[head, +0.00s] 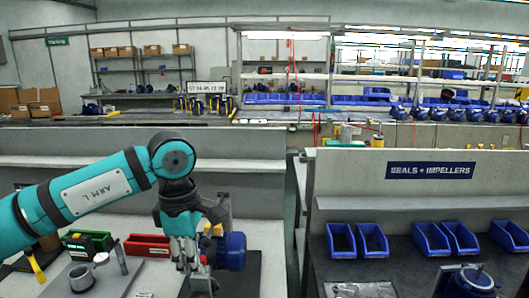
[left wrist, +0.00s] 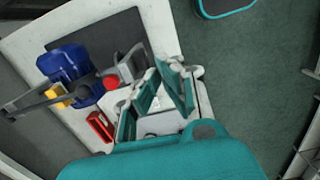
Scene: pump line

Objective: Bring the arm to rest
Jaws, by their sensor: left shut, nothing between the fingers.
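My left arm (head: 95,190), teal and marked ARM L, comes in from the left and bends down over the left bench. Its gripper (head: 190,262) points down, shut and empty, and shows also in the left wrist view (left wrist: 155,100). It hangs in front of a blue pump (head: 231,250) on a dark mat (head: 247,275); I cannot tell how far apart they are. The blue pump (left wrist: 70,66) is to the left of the fingers in the left wrist view. My right gripper is not in view.
The left bench holds a red bin (head: 147,246), a green bin (head: 88,240) and a grey fixture (head: 82,278). Several blue bins (head: 341,240) stand on the right bench under a seals and impellers sign (head: 430,171). A gap separates the benches.

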